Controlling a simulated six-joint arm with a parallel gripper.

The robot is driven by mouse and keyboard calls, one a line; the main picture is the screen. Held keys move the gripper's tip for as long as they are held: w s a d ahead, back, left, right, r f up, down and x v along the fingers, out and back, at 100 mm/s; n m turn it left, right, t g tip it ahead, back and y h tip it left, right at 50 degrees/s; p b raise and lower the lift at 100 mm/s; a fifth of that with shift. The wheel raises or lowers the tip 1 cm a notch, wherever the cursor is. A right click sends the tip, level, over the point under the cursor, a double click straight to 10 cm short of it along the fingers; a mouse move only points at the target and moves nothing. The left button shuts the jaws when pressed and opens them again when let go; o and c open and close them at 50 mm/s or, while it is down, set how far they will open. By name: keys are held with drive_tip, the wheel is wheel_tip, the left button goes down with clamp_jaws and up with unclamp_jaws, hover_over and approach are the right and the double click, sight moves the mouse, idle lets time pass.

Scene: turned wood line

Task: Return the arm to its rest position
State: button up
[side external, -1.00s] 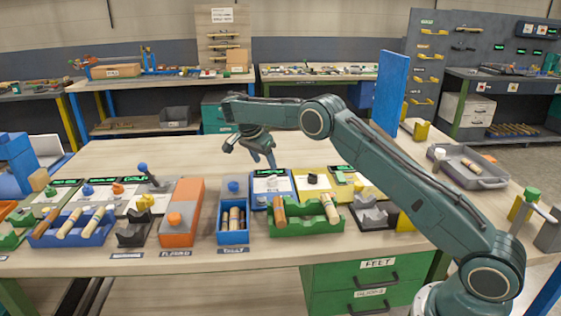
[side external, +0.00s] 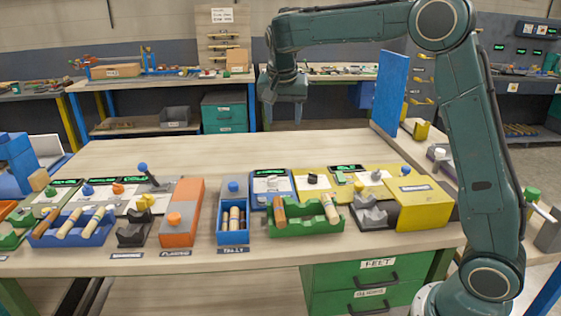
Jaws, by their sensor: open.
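My gripper (side external: 284,98) hangs in the air above the far edge of the wooden bench (side external: 300,150), at the upper middle of the side external view. It points down and is empty. My arm rises steeply on the right and then runs level to the left, well clear of the bench top.
Along the bench stand a blue tray with turned pieces (side external: 72,228), an orange box (side external: 181,212), a blue bin (side external: 233,220), a green tray (side external: 306,217) and a yellow box (side external: 424,204). A blue upright panel (side external: 390,94) stands at the right. The bench's back middle is clear.

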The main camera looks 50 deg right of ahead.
drive_tip(key=s+a+r+n+t+y, duration=0.1)
drive_tip(key=s+a+r+n, duration=0.15)
drive_tip(key=s, duration=0.65)
drive_tip(key=s+a+r+n+t+y, duration=0.1)
drive_tip(key=s+a+r+n, duration=0.2)
drive_tip(key=s, duration=0.5)
drive_tip(key=s+a+f+n, duration=0.2)
drive_tip(key=s+f+n, duration=0.1)
drive_tip(key=s, duration=0.4)
drive_tip(key=s+a+f+n+t+y, duration=0.1)
drive_tip(key=s+a+f+n, duration=0.2)
drive_tip(key=s, duration=0.5)
drive_tip(key=shift+f+y, duration=0.3)
drive_tip(key=shift+f, duration=0.4)
